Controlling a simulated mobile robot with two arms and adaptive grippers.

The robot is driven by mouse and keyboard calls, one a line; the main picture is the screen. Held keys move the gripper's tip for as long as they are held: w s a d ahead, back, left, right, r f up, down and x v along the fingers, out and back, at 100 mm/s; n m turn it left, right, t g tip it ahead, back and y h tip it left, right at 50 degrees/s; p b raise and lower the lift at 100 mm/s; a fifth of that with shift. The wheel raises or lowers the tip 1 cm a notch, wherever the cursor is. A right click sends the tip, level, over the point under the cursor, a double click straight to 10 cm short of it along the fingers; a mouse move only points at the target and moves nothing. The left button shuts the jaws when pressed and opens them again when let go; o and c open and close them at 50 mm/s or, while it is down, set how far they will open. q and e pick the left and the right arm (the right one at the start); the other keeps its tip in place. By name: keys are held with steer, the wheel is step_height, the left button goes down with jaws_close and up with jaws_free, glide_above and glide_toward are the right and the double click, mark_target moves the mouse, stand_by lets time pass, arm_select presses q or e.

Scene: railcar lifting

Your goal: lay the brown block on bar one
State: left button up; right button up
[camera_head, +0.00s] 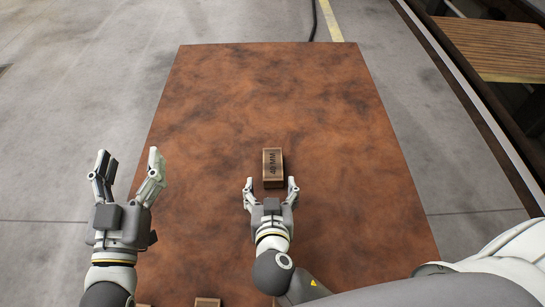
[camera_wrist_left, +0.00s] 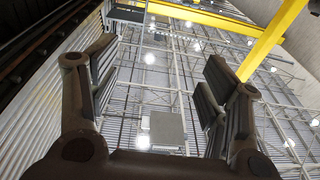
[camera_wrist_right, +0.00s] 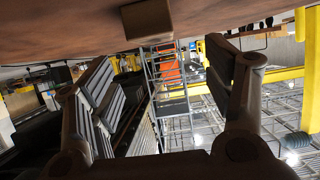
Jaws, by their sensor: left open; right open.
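A brown block (camera_head: 273,162) marked "40 MM" lies on the rust-brown table top (camera_head: 235,100). My right gripper (camera_head: 270,184) is open, its fingertips on either side of the block's near end. In the right wrist view the block (camera_wrist_right: 147,20) shows at the top edge, beyond the open fingers (camera_wrist_right: 158,60), with nothing between them. My left gripper (camera_head: 129,157) is open and empty at the table's left edge. In the left wrist view its open fingers (camera_wrist_left: 160,60) have only the hall roof behind them. I cannot make out bar one.
Parts of other brown blocks (camera_head: 207,302) show at the bottom edge of the head view. The far part of the table is clear. A rail with a wooden deck (camera_head: 500,48) runs beyond the table on the right. Grey floor (camera_head: 80,110) lies to the left.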

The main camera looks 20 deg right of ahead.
mark_target(273, 162)
steer(key=x, duration=0.4)
steer(key=shift+w+d+f+b, duration=0.1)
steer(key=shift+w+d+b, duration=0.1)
steer(key=shift+b, duration=0.2)
arm_select(q)
steer(key=s+r+t+h+b, duration=0.1)
steer(key=s+r+t, duration=0.4)
steer(key=r, duration=0.5)
steer(key=shift+s+t+h+b, duration=0.15)
steer(key=shift+t+h+b, duration=0.2)
steer(key=shift+t+h, duration=0.5)
arm_select(e)
steer(key=x, duration=0.5)
steer(key=shift+d, duration=0.3)
arm_select(q)
steer(key=shift+y, duration=0.25)
arm_select(e)
steer(key=c, duration=1.3)
steer(key=shift+r, duration=0.3)
